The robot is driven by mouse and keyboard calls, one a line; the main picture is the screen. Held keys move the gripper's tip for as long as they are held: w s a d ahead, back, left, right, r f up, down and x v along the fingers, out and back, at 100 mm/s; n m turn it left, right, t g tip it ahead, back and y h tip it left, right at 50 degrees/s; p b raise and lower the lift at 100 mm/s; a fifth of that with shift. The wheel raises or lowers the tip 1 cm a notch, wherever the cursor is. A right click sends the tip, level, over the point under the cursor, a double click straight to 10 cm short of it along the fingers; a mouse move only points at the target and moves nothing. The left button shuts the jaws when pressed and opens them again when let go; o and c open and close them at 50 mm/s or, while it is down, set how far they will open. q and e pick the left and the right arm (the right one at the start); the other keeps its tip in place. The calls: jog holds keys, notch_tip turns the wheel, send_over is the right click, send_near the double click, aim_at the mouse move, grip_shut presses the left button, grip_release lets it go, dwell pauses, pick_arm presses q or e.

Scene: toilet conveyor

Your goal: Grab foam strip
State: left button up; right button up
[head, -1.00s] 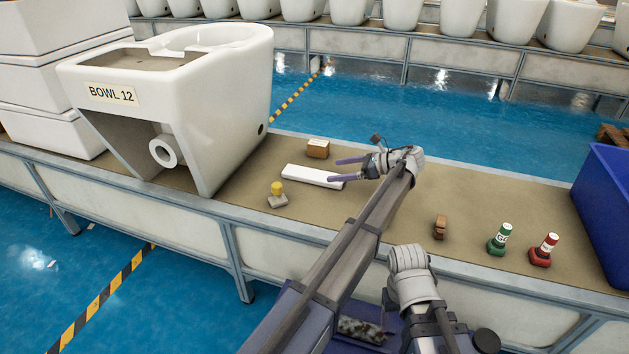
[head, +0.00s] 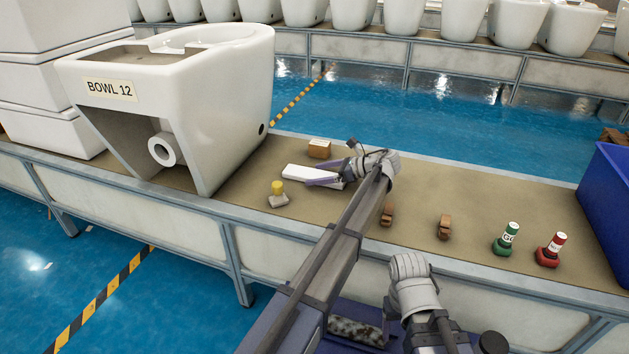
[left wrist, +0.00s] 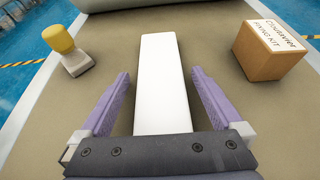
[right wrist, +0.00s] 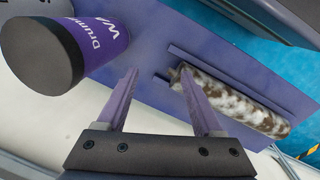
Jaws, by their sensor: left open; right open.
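The white foam strip (head: 303,173) lies flat on the tan conveyor belt, to the right of the toilet bowl marked BOWL 12. My left gripper (head: 325,174) is open at the strip's right end. In the left wrist view the strip (left wrist: 162,75) runs lengthwise between the two purple fingers of the left gripper (left wrist: 160,103), with gaps on both sides. Its near end is hidden by the gripper body. My right gripper (right wrist: 158,93) is open and empty, with its fingers over a purple surface of my own body. In the head view its fingertips are hidden.
A stamp with a yellow knob (head: 278,193) and a cardboard box (head: 319,149) flank the strip. The toilet bowl (head: 215,115) rises at left.

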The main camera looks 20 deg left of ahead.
aim_at(319, 174)
pick_arm(q)
jog(key=shift+c, duration=0.4)
jog(key=c, duration=1.2)
jog(key=shift+r, duration=0.1)
pick_arm(e)
jog(key=shift+r, duration=0.1)
pick_arm(q)
notch_tip(319, 174, up, 10)
jog(key=p, duration=1)
pick_arm(e)
notch_tip(319, 174, up, 10)
